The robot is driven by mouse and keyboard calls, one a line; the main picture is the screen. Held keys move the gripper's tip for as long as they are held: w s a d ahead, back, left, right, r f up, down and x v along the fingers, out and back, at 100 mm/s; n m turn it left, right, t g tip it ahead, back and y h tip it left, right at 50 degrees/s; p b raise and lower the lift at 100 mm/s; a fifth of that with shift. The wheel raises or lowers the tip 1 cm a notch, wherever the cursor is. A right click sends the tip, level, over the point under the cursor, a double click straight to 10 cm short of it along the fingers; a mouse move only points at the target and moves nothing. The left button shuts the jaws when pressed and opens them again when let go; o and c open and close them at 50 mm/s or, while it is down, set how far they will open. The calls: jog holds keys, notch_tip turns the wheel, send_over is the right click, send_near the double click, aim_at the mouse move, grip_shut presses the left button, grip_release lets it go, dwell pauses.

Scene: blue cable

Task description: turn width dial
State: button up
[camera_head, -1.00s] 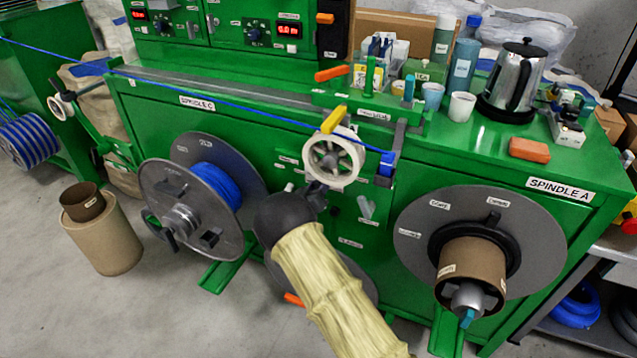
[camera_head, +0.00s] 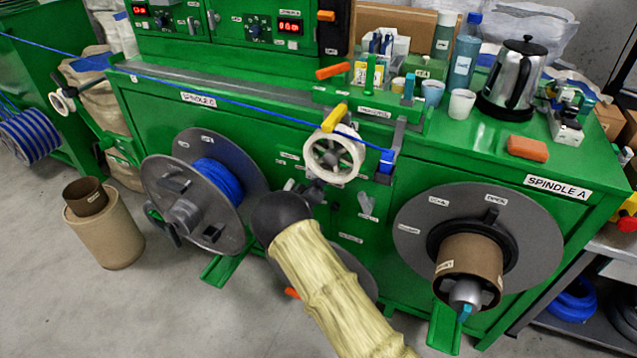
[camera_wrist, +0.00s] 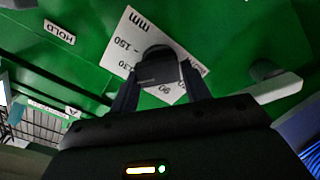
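The width dial is a dark knob (camera_wrist: 158,68) on the green panel. It stands in front of a white scale plate (camera_wrist: 125,42) marked "mm", which shows tilted in the wrist view. My gripper (camera_wrist: 159,75) has one finger on each side of the knob, with no clear gap, so it looks shut on it. The knob hides part of the scale, so I cannot read its setting. In the head view, my arm reaches to the front of the green machine (camera_head: 270,140), and the gripper and dial are hidden.
A white pulley wheel (camera_head: 333,158) sits just above my arm. A spool with blue cable (camera_head: 218,180) is to the left, and spindle A's large disc (camera_head: 420,220) to the right. A "HOLD" label (camera_wrist: 59,32) and a pale lever (camera_wrist: 272,88) flank the dial.

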jog(key=o, duration=0.3)
jog(key=shift+s, duration=0.1)
jog(key=p+v, duration=0.1)
jog(key=v, duration=1.6)
jog(key=shift+s+a, duration=0.1)
